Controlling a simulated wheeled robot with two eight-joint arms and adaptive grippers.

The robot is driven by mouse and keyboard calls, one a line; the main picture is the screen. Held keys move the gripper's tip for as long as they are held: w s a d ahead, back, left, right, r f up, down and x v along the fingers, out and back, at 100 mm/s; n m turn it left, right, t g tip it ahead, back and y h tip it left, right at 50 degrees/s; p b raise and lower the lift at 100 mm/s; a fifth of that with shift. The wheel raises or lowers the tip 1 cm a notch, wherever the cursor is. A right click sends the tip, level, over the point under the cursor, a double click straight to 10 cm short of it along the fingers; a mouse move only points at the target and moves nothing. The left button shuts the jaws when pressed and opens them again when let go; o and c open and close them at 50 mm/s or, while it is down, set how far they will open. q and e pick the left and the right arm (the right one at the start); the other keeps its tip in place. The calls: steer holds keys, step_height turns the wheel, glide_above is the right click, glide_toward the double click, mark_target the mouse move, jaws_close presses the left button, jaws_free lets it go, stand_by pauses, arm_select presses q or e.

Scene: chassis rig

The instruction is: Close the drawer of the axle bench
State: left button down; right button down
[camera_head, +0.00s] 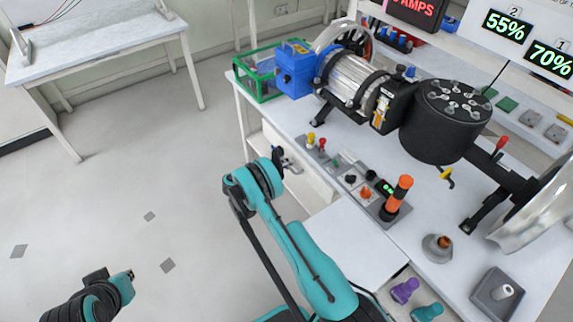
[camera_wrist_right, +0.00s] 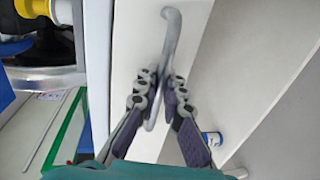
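The axle bench (camera_head: 228,78) stands at the right in the head view, with machine parts on its top. Its white drawer front (camera_head: 308,172) shows below the bench edge; how far it stands out is hard to tell. In the right wrist view, the white front (camera_wrist_right: 128,40) carries a grey bar handle (camera_wrist_right: 171,40). My right gripper (camera_head: 283,160) is at the drawer front, and in its wrist view its fingers (camera_wrist_right: 161,82) close in on both sides of the handle. My left gripper (camera_head: 128,280) is low at the lower left, away from the bench; its fingers are not clear.
A flat white surface (camera_head: 350,240) juts out beside the drawer, near my right arm. A green crate (camera_head: 258,88) stands at the bench's far corner. Another white table (camera_head: 100,50) stands at the back left. The floor between is clear.

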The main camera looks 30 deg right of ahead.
mark_target(294, 160)
steer(key=shift+d, duration=0.1)
steer(key=x, duration=0.4)
steer(key=shift+d+r, duration=0.15)
steer(key=shift+r, duration=0.25)
steer(key=c, duration=1.9)
jaws_free()
steer(key=w+v, duration=0.1)
steer(key=v, duration=1.1)
steer(key=shift+s, duration=0.45)
